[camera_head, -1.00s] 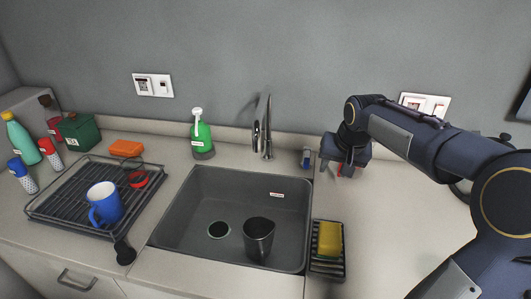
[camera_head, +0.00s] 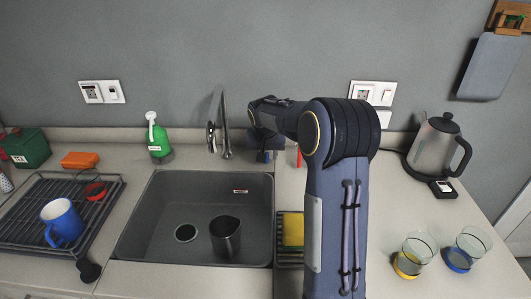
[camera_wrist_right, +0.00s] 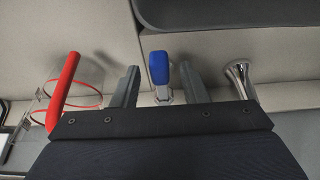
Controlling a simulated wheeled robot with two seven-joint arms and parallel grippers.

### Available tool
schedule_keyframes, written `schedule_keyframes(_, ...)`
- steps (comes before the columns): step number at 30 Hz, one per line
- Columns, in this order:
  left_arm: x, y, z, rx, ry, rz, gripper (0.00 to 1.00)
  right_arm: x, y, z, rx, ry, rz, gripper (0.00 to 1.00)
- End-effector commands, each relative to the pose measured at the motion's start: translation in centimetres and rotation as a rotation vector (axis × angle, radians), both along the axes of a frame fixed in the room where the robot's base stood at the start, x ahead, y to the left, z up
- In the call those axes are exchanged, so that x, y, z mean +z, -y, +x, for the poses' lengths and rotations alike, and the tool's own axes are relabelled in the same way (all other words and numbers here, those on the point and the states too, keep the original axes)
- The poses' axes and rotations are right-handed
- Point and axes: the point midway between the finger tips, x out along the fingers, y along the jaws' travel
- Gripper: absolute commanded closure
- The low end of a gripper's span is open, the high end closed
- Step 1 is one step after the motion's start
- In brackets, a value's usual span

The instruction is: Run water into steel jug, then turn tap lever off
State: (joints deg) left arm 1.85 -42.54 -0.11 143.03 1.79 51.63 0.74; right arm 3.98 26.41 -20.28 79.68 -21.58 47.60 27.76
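The dark steel jug (camera_head: 226,236) stands upright in the grey sink (camera_head: 150,228), right of the drain. The metal tap (camera_head: 225,135) rises behind the sink; I see no water running. A blue-tipped lever (camera_wrist_right: 158,62) on a metal stem shows in the right wrist view. My right gripper (camera_wrist_right: 159,78) is open, its two fingers on either side of the blue tip, with gaps visible. In the head view my right gripper (camera_head: 265,153) is right of the tap, mostly hidden behind my arm. My left gripper is not in view.
A red rod (camera_wrist_right: 65,90) stands beside the gripper in the right wrist view. A yellow sponge (camera_head: 292,229) lies right of the sink, partly behind my arm. A green soap bottle (camera_head: 158,142), blue mug (camera_head: 62,221), kettle (camera_head: 435,148) and glasses (camera_head: 413,252) stand around.

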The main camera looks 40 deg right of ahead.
Motion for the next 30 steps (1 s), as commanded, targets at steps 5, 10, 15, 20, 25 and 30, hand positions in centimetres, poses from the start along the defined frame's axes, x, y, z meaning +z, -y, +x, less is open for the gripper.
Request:
schedule_keyframes(5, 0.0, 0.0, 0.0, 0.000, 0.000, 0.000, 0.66, -0.1, 0.0, 0.0, 0.000, 0.001, 0.001, 0.60)
schedule_keyframes(10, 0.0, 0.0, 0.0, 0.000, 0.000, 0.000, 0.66, -0.1, 0.0, 0.0, 0.000, 0.001, 0.001, 0.76)
schedule_keyframes(15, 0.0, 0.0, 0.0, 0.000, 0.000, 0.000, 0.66, 0.0, 0.0, 0.0, 0.000, 0.001, 0.001, 0.98)
schedule_keyframes(20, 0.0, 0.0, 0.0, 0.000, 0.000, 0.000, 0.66, 0.0, 0.0, 0.0, 0.000, 0.001, 0.001, 1.00)
schedule_keyframes(25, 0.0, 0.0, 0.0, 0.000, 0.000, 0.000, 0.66, 0.0, 0.2, -0.1, 0.018, 0.000, 0.002, 1.00)
schedule_keyframes(30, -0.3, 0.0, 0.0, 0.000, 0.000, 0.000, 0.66, -0.1, 1.2, -0.8, 0.144, 0.000, 0.004, 1.00)
